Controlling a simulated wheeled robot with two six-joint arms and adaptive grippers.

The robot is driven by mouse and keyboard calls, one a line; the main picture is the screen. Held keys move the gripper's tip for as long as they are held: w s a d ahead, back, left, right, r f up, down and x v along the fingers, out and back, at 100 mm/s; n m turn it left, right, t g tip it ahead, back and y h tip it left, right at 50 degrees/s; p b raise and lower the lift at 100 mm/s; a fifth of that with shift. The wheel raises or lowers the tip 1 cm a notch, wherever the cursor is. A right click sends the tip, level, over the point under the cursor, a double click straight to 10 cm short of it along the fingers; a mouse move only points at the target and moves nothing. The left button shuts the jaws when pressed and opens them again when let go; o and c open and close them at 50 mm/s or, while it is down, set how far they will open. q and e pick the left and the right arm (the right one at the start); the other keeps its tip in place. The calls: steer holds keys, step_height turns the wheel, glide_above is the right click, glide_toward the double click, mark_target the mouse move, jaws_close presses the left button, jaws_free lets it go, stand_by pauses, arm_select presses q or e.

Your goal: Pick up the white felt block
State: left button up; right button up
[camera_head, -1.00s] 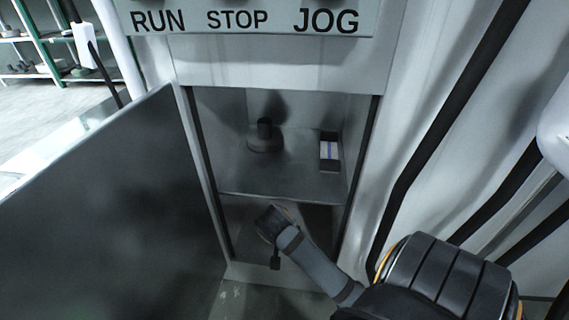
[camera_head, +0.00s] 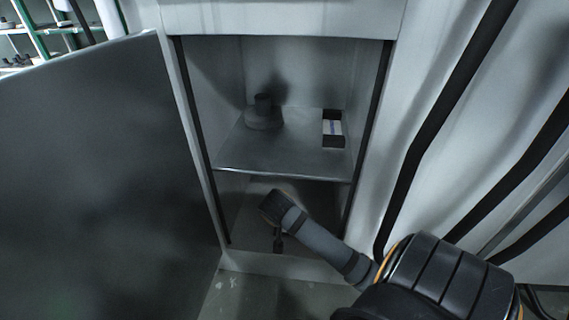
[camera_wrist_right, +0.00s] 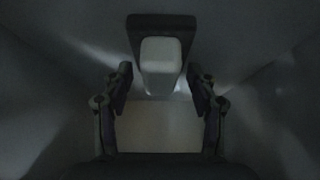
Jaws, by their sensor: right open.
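In the right wrist view a white block (camera_wrist_right: 161,66) with rounded edges stands out from a dark rectangular piece (camera_wrist_right: 150,21) behind it. It looks like the white felt block. My right gripper (camera_wrist_right: 159,78) is open, with one finger on each side of the block and a visible gap on both sides. In the head view my right arm reaches into the lower compartment of the cabinet (camera_head: 190,130). There the block and my right fingertips are hidden. My left gripper is in neither current view.
A shelf (camera_head: 285,160) lies above my right arm. A dark round-based object (camera_head: 264,115) and a dark tray with white and blue contents (camera_head: 333,141) stand on it. The open cabinet door (camera_head: 100,150) fills the left. Dark pipes (camera_head: 450,120) run at right.

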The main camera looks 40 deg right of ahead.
steer(key=shift+r, duration=0.1)
jaws_close()
stand_by(0.3)
